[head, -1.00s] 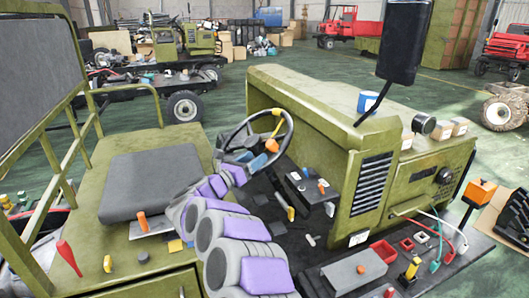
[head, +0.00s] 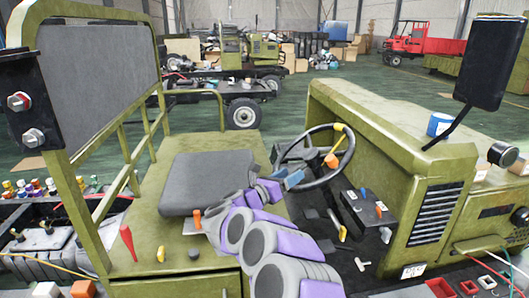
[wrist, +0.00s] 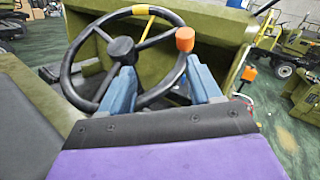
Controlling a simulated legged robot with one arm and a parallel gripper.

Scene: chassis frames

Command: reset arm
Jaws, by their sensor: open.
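My gripper (wrist: 158,95) shows in the wrist view as two blue fingers spread apart, open, with nothing held between them. The black steering wheel (wrist: 118,52) with a yellow band and an orange knob is just beyond the fingers; I cannot tell whether they touch it. In the head view my arm, in grey and purple segments, reaches up from the bottom, and my gripper (head: 281,178) is small beside the steering wheel (head: 348,160).
A grey seat (head: 203,180) lies left of my arm. The green hood (head: 370,115) and a black mirror (head: 480,62) are to the right. Red trays (head: 440,287) sit at lower right. A green rail frame (head: 125,150) stands on the left.

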